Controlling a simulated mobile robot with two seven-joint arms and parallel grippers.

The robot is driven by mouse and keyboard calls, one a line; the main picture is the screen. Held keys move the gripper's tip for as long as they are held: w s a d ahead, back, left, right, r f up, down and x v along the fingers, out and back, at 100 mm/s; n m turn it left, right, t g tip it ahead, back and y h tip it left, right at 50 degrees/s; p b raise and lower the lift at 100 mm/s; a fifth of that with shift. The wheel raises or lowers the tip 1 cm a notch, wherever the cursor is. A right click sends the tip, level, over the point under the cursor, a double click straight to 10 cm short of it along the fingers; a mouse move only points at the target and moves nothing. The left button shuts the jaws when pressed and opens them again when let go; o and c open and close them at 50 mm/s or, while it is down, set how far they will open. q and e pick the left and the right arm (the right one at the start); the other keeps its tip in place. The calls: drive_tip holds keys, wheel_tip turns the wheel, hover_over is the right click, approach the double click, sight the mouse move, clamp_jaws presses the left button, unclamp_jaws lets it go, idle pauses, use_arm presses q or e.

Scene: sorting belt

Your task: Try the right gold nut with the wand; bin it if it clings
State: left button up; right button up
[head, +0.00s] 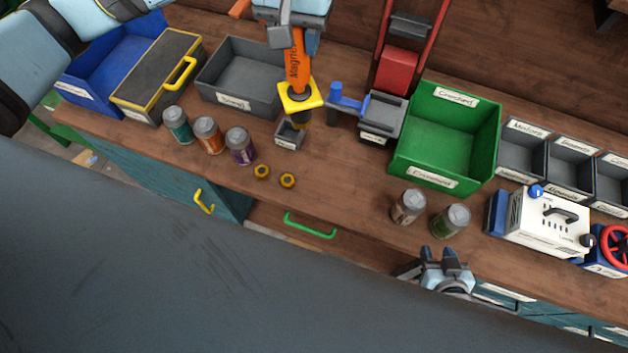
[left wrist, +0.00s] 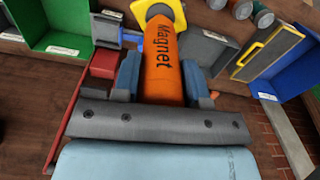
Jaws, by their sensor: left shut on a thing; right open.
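Two small gold nuts lie side by side on the wooden bench, the right gold nut (head: 288,181) and the left gold nut (head: 262,171). My left gripper (head: 293,30) is shut on the orange magnet wand (head: 297,65), marked "Magnet", with a yellow collar near its lower end. The wand points down over the bench, behind the nuts and apart from them. It also shows in the left wrist view (left wrist: 165,65) between my left fingers (left wrist: 163,75). My right gripper (head: 447,258) is open and empty at the bench's front edge.
A small grey box (head: 289,135) stands between wand and nuts. A grey bin (head: 236,101) is left of the wand, a green bin (head: 445,138) right. Cans (head: 240,147) stand left of the nuts; two more (head: 408,207) stand right.

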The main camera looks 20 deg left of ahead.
use_arm(q)
drive_tip(key=w+a+b, duration=0.9)
drive_tip(key=w+a, duration=0.1)
drive_tip(key=a, duration=0.3)
drive_tip(key=shift+w+a, duration=0.3)
drive_tip(key=shift+w, duration=0.05)
drive_tip(key=shift+r, duration=0.1)
drive_tip(key=w+a+b, duration=0.1)
drive_tip(key=w+a, duration=0.4)
drive_tip(key=a, duration=0.2)
drive_tip(key=shift+w+a, duration=0.3)
idle(0.3)
